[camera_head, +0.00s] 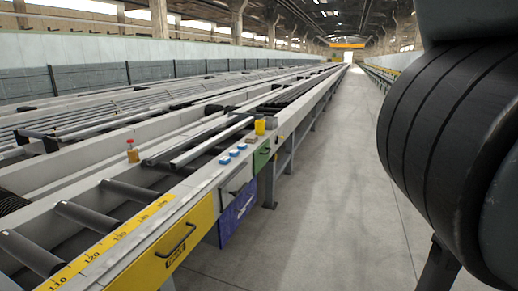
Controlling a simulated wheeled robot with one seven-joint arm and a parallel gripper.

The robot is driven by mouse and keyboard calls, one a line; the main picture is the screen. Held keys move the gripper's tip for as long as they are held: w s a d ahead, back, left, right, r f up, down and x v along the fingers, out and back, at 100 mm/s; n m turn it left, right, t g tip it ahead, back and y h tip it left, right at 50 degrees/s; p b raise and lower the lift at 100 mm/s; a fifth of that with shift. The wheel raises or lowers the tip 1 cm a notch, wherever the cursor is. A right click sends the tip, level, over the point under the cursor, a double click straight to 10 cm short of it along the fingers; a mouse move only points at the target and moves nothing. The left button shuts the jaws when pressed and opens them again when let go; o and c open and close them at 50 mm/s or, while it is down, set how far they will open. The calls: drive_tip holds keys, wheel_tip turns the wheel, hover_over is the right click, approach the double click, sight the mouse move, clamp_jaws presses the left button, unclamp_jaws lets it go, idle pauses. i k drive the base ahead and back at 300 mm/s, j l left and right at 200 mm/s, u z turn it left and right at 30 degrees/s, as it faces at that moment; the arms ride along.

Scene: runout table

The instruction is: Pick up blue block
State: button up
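Three small blue block-like pieces show in a row on the near edge of the runout table (190,189), at the centre-left of the head view. They are the near blue piece (224,160), the middle blue piece (233,154) and the far blue piece (242,147). They are too small to tell whether they are separate blocks or joined. My gripper is not in view. A large dark ribbed part of my own arm fills the right side of the picture.
A yellow cylinder (260,126) stands just beyond the blue pieces. An orange-brown jar (132,151) stands left on a rail. Dark rollers (92,217) and long metal bars (205,141) lie beside them. Clear concrete floor (335,190) runs along the table's right side.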

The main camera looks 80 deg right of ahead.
sight(242, 147)
drive_tip(key=z, duration=0.45)
drive_tip(key=i+l+z, duration=0.1)
drive_tip(key=z, duration=0.8)
drive_tip(key=i+z, duration=0.1)
drive_tip(key=z, duration=0.4)
drive_tip(key=i+z, duration=0.1)
drive_tip(key=i, duration=0.3)
drive_tip(key=i+j, duration=0.15)
drive_tip(key=i, duration=0.25)
drive_tip(key=z, duration=0.05)
